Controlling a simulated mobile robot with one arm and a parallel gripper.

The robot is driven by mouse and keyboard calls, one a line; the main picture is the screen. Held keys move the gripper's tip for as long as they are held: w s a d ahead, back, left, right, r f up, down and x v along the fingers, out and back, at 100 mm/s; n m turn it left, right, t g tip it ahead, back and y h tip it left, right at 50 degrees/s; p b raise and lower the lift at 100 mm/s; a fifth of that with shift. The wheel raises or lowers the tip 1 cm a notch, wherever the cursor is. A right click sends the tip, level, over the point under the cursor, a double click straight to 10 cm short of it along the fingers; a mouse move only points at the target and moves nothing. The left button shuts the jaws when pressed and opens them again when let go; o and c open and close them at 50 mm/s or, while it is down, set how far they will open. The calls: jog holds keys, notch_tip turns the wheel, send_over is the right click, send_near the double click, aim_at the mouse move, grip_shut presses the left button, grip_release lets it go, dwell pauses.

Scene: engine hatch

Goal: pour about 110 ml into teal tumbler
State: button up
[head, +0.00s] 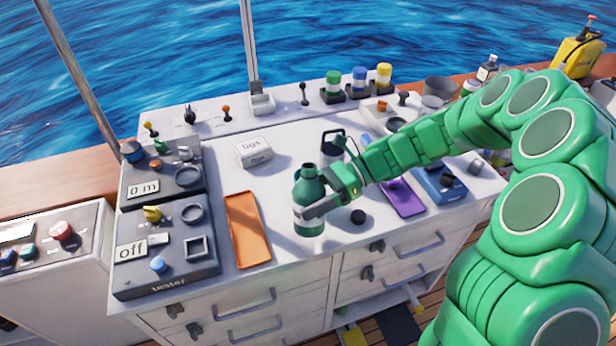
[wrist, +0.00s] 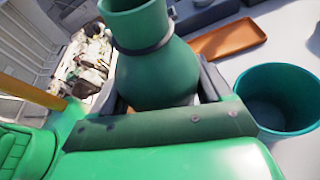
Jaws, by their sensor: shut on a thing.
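My gripper (head: 318,206) is shut on a dark green bottle (head: 308,186) with a pale band, which looks upright at the front of the white counter. In the wrist view the bottle (wrist: 155,75) stands between the two fingers, with a dark ring around its neck. The teal tumbler (wrist: 262,112) is beside the bottle on the right in the wrist view, apart from it. Its mouth faces up and no liquid shows in the visible part. In the head view I cannot make out the tumbler clearly; the bottle and gripper may hide it.
An orange tray (head: 248,230) lies left of the bottle and a purple tray (head: 402,198) right of it. A white box (head: 254,152) stands behind. Tester panels (head: 165,262) fill the left end.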

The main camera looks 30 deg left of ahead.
jog(key=shift+s+r+n+t, duration=0.1)
jog(key=shift+n+t, duration=0.3)
jog(key=shift+t, duration=0.1)
jog(key=shift+f+n+t, duration=0.3)
jog(key=shift+f+n, duration=0.4)
jog(key=shift+f, duration=0.2)
dwell(0.9)
